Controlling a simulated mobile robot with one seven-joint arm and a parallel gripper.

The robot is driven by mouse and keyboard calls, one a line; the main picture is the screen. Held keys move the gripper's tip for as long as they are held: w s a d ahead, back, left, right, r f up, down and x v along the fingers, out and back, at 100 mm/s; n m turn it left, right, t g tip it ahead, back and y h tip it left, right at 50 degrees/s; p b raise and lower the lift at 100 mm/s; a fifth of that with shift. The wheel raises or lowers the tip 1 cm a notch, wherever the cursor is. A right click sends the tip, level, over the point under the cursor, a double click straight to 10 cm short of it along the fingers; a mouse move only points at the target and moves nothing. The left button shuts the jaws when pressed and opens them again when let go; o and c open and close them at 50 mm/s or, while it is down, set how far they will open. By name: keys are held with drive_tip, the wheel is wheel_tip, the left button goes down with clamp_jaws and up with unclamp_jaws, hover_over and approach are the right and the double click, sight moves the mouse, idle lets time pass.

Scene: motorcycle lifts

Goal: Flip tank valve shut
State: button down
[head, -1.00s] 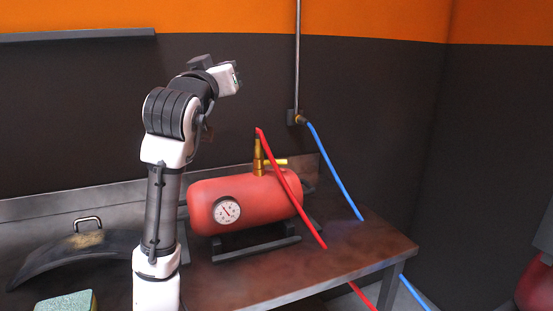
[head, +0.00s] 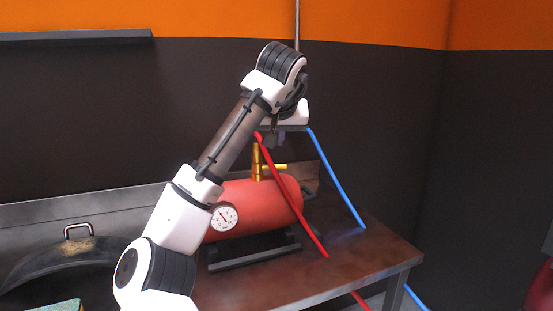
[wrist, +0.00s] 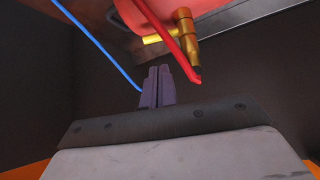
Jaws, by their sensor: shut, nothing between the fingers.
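The red tank (head: 262,205) lies on its side on a dark stand on the bench, partly hidden behind my arm. A brass valve post (head: 256,160) stands on its top, with a yellow lever (head: 275,166) sticking out to the right. In the wrist view the post (wrist: 185,28) and lever (wrist: 152,39) show at the top, beside the red hose. My gripper (head: 278,141) is above the valve and slightly right of it. In the wrist view its fingers (wrist: 158,72) are together and empty, with a visible gap to the lever.
A red hose (head: 290,195) runs from the valve top down across the tank's front. A blue hose (head: 340,185) hangs at the right. The bench's right end (head: 350,255) is clear. A black curved fender (head: 75,262) lies at the left.

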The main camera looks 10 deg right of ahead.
sight(270, 167)
drive_tip(key=p+x, duration=0.1)
drive_tip(key=x, duration=0.9)
drive_tip(key=shift+r+p, duration=0.1)
drive_tip(key=shift+p, duration=0.8)
drive_tip(key=shift+s+m, duration=0.2)
drive_tip(key=shift+m, duration=0.1)
drive_tip(key=shift+h+p, duration=0.3)
drive_tip(key=shift+w, duration=0.1)
